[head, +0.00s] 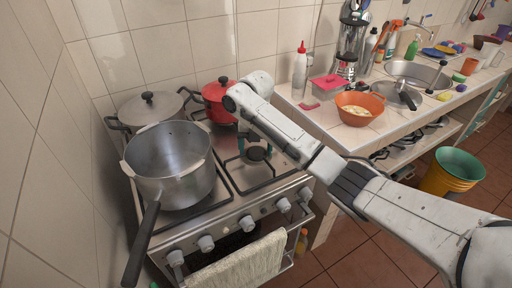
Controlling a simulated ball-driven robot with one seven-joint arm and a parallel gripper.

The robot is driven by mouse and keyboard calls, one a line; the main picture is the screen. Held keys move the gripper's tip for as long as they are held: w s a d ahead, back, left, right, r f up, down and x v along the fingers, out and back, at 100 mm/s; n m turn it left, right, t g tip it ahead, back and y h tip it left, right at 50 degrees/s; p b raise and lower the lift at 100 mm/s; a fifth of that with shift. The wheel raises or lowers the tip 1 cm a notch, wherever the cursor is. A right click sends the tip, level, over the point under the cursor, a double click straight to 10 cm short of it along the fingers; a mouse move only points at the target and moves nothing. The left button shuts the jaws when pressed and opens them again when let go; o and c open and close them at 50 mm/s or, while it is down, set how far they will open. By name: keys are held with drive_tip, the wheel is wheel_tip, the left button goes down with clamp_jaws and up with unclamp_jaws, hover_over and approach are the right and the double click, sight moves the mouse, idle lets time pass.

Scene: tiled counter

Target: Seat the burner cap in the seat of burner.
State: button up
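My gripper (258,143) points down over the front right burner of the stove, largely hidden behind my arm. Dark teal parts of it show on either side of the arm. A small dark round piece (257,154), which looks like the burner cap, shows just below it, at the middle of the front right burner grate (249,178). I cannot tell whether the piece rests in the burner's seat, sits tilted, or is held. The seat itself is hidden. The finger opening is hidden too.
A large steel pot (170,160) stands on the left burner, its dark handle (140,245) jutting forward. A lidded pot (148,108) and a red pot (217,97) stand behind. Right of the stove, the counter holds an orange bowl (360,106) and a pink-lidded container (329,85).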

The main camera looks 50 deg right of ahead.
sight(256, 152)
drive_tip(key=shift+o, duration=0.3)
drive_tip(key=shift+s+d+f, duration=0.1)
drive_tip(key=shift+s+f, duration=0.05)
drive_tip(key=shift+f, duration=0.05)
drive_tip(key=shift+r, duration=0.1)
wheel_tip(256, 152, up, 13)
drive_tip(key=p, duration=0.2)
drive_tip(key=shift+r, duration=0.15)
idle(0.3)
